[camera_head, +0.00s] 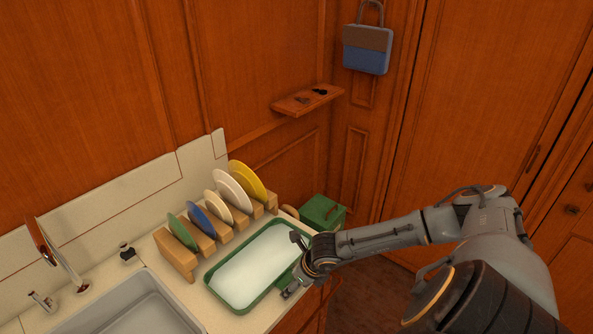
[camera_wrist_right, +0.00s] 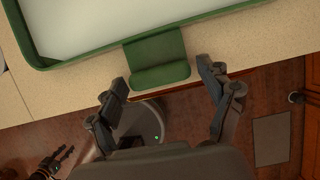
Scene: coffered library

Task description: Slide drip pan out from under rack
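The drip pan (camera_head: 255,264) is a shallow green-rimmed tray with a pale inside, lying on the counter along the front of the wooden plate rack (camera_head: 178,256). Whether any of it lies under the rack cannot be told. In the right wrist view, the pan's green rim (camera_wrist_right: 215,12) has a green tab handle (camera_wrist_right: 158,60) near the counter edge. My left gripper (camera_wrist_right: 52,163) shows only small at the lower left of the wrist view.
Several coloured plates (camera_head: 228,188) stand in the rack. A sink (camera_head: 130,308) and faucet (camera_head: 62,258) are at the left. A green box (camera_head: 322,212) is beyond the counter's right end. A small wall shelf (camera_head: 306,100) and a hanging bag (camera_head: 367,50) are higher up.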

